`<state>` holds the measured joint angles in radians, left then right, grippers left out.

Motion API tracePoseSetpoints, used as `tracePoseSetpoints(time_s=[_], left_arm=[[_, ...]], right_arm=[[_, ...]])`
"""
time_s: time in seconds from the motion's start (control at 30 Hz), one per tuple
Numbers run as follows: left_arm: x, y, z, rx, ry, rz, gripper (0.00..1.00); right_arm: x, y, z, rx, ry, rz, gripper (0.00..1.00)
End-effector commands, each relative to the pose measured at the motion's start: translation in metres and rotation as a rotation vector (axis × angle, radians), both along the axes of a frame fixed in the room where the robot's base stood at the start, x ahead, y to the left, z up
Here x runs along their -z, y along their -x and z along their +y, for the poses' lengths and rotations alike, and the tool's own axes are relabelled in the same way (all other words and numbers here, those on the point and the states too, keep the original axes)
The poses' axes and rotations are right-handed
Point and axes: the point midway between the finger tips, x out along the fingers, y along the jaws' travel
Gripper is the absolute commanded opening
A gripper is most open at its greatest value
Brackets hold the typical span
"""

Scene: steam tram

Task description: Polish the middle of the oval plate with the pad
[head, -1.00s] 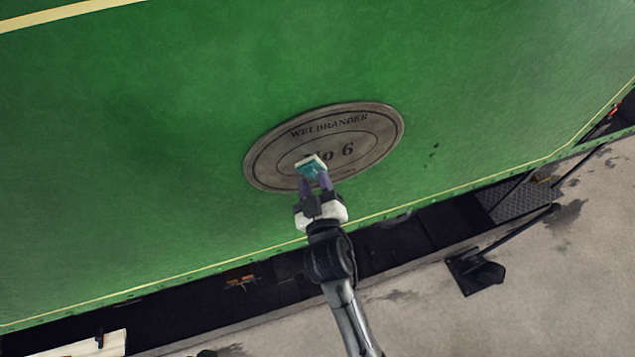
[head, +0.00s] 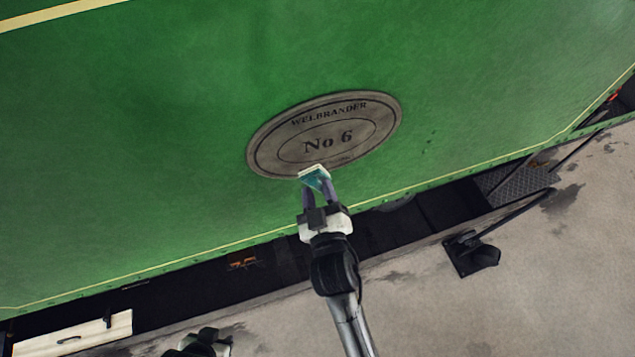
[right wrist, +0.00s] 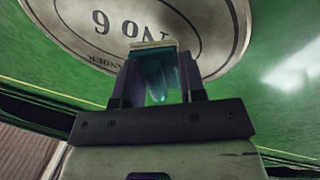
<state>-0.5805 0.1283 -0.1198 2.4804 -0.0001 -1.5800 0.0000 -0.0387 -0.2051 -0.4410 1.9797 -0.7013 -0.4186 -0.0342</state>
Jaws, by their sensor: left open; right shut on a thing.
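The oval plate (head: 330,143) is grey, reads "WELBRANDER No 6", and is fixed to the green side panel; its middle is uncovered in the head view. My right gripper (head: 318,188) is shut on the pad (head: 314,178), a small teal block with a pale face. The pad overlaps the plate's lower rim in the head view. In the right wrist view the pad (right wrist: 162,75) is in front of the plate (right wrist: 85,22), between the fingers; I cannot tell whether it touches. My left gripper (head: 203,343) is partly in view at the bottom edge, apart from the plate.
The green panel (head: 150,150) is broad and clear around the plate. Below its lower edge is a dark gap, then grey paving (head: 550,280). A black step (head: 515,190) and a dark bracket-like object (head: 472,252) are at the right. A pale drawer-like box (head: 85,335) is at lower left.

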Motion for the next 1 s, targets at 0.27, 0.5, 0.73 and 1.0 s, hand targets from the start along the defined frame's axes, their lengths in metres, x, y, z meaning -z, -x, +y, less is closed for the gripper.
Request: tracePoseSetpoints(time_s=[0.27, 0.5, 0.73, 1.0], left_arm=[[0.0, 0.0, -0.001, -0.003, 0.004, 0.0, 0.43], [-0.003, 0.0, -0.004, -0.008, 0.013, 0.0, 0.43], [-0.01, 0.0, -0.004, -0.008, 0.013, 0.0, 0.43], [-0.011, 0.0, -0.002, -0.005, 0.008, 0.0, 0.43]], right_arm=[[0.0, 0.002, 0.003, -0.001, -0.01, 0.004, 0.18], [-0.001, 0.007, 0.001, -0.001, -0.01, 0.004, 0.18], [-0.001, 0.024, -0.005, 0.001, -0.011, 0.004, 0.18], [-0.001, 0.03, -0.008, 0.001, -0.007, 0.002, 0.18]])
